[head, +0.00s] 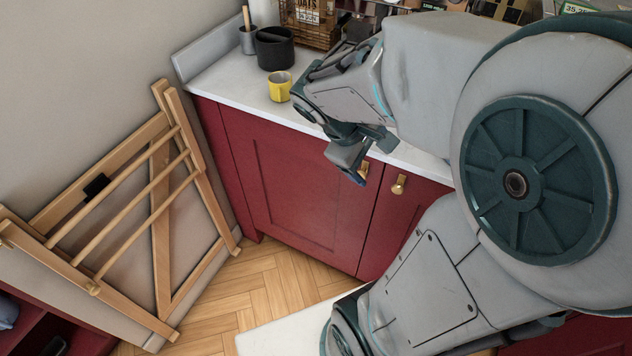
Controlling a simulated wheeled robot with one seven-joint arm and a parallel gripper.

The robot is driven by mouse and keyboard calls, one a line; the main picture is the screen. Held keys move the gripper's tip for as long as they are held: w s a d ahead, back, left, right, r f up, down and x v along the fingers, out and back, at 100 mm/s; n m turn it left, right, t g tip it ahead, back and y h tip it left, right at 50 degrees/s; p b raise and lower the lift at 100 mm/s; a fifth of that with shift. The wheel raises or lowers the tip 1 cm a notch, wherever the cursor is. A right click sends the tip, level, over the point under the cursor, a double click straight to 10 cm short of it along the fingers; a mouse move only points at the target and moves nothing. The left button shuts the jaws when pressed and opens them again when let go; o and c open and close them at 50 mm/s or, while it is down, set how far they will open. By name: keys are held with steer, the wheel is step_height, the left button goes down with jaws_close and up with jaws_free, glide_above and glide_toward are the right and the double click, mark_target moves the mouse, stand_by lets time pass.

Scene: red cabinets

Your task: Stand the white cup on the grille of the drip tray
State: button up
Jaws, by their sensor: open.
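No white cup can be made out in the head view. A yellow cup (279,87) with a pale inside stands upright on the white counter, left of my arm. The drip tray and its grille cannot be made out; my arm covers much of the counter's right part. My gripper (359,160) is open and points down, in front of the counter's front edge as seen here. I see nothing between its fingers. It is to the right of the yellow cup and apart from it.
A black round container (274,50) and a grey pot (247,40) stand behind the yellow cup. Red cabinets (290,190) with brass knobs are under the counter (235,87). A wooden rack (160,190) leans at the left wall. Some wooden floor (270,280) is clear.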

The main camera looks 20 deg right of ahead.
steer(key=s+a+m+t+y, duration=0.1)
steer(key=a+m+y, duration=0.2)
steer(key=a, duration=0.3)
steer(key=s+a+r+m+t+y, duration=0.1)
steer(key=s+a+m+y, duration=0.1)
steer(key=a, duration=0.4)
steer(key=shift+s+a+m+y, duration=0.3)
steer(key=shift+m+y, duration=0.2)
steer(key=shift+y, duration=0.1)
